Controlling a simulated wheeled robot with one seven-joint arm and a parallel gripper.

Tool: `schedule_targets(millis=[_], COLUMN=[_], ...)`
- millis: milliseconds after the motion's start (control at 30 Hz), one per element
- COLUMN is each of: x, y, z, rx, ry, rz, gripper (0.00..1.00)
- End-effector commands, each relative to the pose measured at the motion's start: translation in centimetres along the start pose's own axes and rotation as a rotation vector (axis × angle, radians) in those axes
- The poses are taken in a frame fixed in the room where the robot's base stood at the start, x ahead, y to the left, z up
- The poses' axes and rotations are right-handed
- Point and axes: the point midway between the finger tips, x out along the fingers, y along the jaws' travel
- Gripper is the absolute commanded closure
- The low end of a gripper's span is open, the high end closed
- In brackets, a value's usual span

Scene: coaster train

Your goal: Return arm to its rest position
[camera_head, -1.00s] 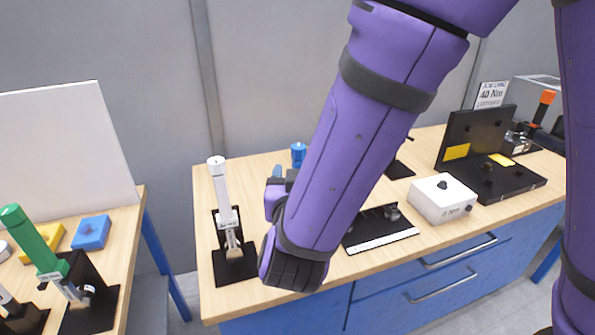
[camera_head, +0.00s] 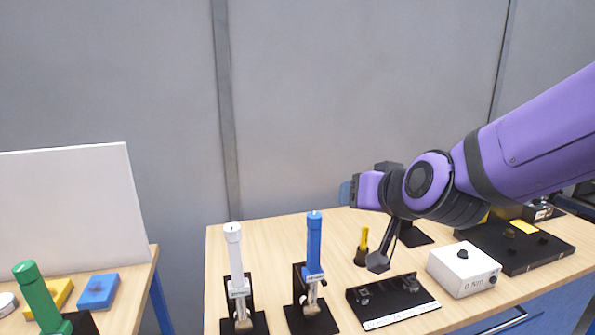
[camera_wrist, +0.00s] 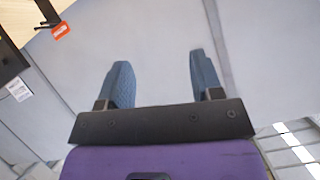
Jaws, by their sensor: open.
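My purple arm comes in from the right in the head view, held above the right-hand wooden table (camera_head: 280,240). My gripper (camera_head: 346,193) is at its end, pointing left, partly hidden behind the wrist. In the wrist view my gripper (camera_wrist: 160,85) has its two blue-grey fingers wide apart. Nothing is between them, only the grey wall behind. The gripper touches nothing that I can see.
A white-handled tool (camera_head: 234,265) and a blue-handled tool (camera_head: 314,250) stand on black bases. A small yellow-topped piece (camera_head: 363,242), a black plate (camera_head: 385,298) and a white box (camera_head: 465,268) stand below the arm. A white panel (camera_head: 70,205) stands at left.

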Motion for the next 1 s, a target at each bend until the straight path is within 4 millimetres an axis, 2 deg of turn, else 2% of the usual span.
schedule_targets(millis=[67, 267, 500, 600, 700, 800, 1000], x=[-2.1, -7.6, -15.7, -18.6, -20.7, -21.9, -22.3], y=[1.5, 5.5, 10.5, 12.1, 13.1, 13.5, 13.7], z=[-0.7, -0.3, 1.8, 2.8, 3.6, 4.1, 4.3], rx=[-0.009, -0.041, -0.056, -0.048, -0.039, -0.032, -0.030], ry=[-0.052, -0.221, -0.427, -0.499, -0.549, -0.579, -0.590], rz=[0.000, 0.041, 0.178, 0.241, 0.288, 0.315, 0.324], gripper=[0.40, 0.40, 0.40, 0.40, 0.40, 0.40, 0.40])
